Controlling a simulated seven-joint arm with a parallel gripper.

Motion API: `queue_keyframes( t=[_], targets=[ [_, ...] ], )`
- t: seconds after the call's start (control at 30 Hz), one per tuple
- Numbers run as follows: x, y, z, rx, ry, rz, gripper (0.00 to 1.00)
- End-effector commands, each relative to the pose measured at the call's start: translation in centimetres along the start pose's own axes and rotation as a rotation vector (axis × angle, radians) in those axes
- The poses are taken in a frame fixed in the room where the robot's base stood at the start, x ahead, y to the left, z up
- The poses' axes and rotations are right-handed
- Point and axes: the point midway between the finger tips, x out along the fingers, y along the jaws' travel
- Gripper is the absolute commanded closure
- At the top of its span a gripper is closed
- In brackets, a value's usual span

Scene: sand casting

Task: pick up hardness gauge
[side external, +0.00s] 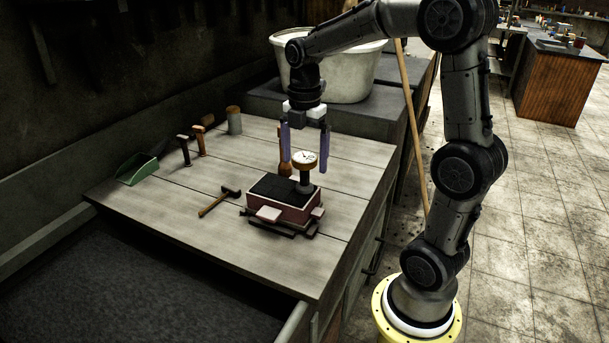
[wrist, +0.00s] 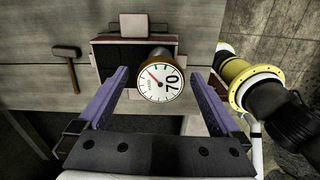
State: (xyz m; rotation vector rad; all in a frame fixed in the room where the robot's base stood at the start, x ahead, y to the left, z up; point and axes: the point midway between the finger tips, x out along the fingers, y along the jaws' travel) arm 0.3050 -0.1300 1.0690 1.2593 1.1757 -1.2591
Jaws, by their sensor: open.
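The hardness gauge (side external: 306,162) has a round white dial with a brass-coloured rim on a dark stem. It stands upright on the dark sand of a red moulding box (side external: 291,212) on the wooden bench. In the wrist view the gauge's dial (wrist: 160,82) reads 70. My gripper (side external: 305,172) points down with its purple fingers open. In the wrist view the gauge shows between the open fingers of my gripper (wrist: 160,80), with gaps on both sides. The gauge's lower end is partly hidden by its dial in the wrist view.
A hammer (side external: 218,203) lies left of the box. A wooden-handled tool (side external: 285,155) stands behind the gauge. Upright tools (side external: 184,150), a canister (side external: 234,121) and a green dustpan (side external: 137,168) are at the back left. A white tub (side external: 350,72) stands behind. The bench front is clear.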

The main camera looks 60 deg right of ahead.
Motion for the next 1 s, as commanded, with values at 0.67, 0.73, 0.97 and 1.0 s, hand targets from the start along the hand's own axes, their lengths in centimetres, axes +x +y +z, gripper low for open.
queue_keyframes(
  t=[0.67, 0.73, 0.97, 1.0],
  targets=[
    [2.7, 0.0, 0.0, 0.0, 0.0, 0.0, 0.34],
    [2.7, 0.0, 0.0, 0.0, 0.0, 0.0, 0.47],
    [2.7, 0.0, 0.0, 0.0, 0.0, 0.0, 0.88],
    [2.7, 0.0, 0.0, 0.0, 0.0, 0.0, 0.95]
  ],
)
